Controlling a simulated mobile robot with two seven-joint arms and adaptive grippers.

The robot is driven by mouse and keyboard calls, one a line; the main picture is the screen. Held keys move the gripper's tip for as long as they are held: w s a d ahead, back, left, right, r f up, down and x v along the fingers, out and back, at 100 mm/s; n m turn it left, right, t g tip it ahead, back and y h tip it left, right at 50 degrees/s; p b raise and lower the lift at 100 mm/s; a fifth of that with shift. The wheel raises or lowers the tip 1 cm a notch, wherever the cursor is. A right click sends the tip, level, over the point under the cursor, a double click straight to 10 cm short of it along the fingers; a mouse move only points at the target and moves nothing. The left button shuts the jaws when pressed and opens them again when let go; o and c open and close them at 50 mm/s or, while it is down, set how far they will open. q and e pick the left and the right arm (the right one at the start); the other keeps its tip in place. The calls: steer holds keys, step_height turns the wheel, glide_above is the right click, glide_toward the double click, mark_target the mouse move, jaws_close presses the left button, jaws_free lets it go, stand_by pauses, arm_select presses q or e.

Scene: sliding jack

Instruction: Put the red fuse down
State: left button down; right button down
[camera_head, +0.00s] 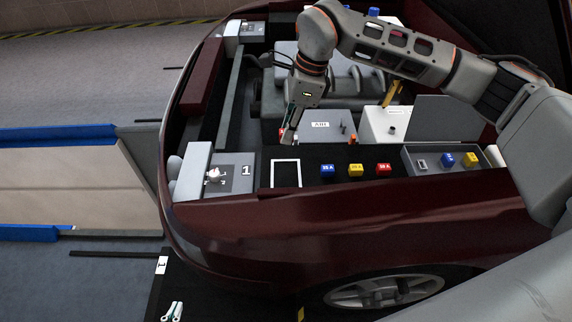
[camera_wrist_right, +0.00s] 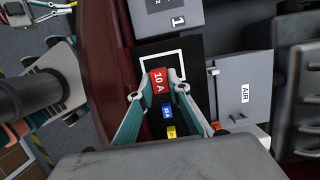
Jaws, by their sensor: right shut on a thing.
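The red fuse (camera_wrist_right: 158,80), marked 10 A, is held between the fingertips of my right gripper (camera_wrist_right: 158,90), which is shut on it. In the head view my right gripper (camera_head: 290,130) points down above the engine bay; only a bit of red shows at its tip. A white square outline (camera_head: 285,161) lies on the black panel just below and in front of the gripper. In the wrist view the outline (camera_wrist_right: 183,63) lies beyond the fuse, partly covered by it.
A blue fuse (camera_head: 328,170), a yellow fuse (camera_head: 356,169) and another red fuse (camera_head: 384,169) stand along the panel. A grey tray (camera_head: 420,165) with blue and yellow fuses lies right. A grey box marked 1 (camera_head: 240,185) is left of the outline; an AIR box (camera_head: 335,122) stands behind.

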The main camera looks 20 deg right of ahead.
steer(key=x, duration=0.2)
steer(key=d+x, duration=0.1)
steer(key=x, duration=0.4)
steer(key=shift+s+d+f, duration=0.25)
steer(key=shift+f, duration=0.3)
steer(key=shift+d+b+x, duration=0.2)
steer(key=shift+d+x, duration=0.05)
steer(key=shift+x, duration=0.8)
steer(key=shift+d+b+x, duration=0.15)
steer(key=shift+d+x, duration=0.1)
steer(key=shift+x, duration=0.85)
steer(key=shift+s+f, duration=0.15)
steer(key=shift+f, duration=0.05)
steer(key=shift+f, duration=0.15)
steer(key=c, duration=1.9)
jaws_free()
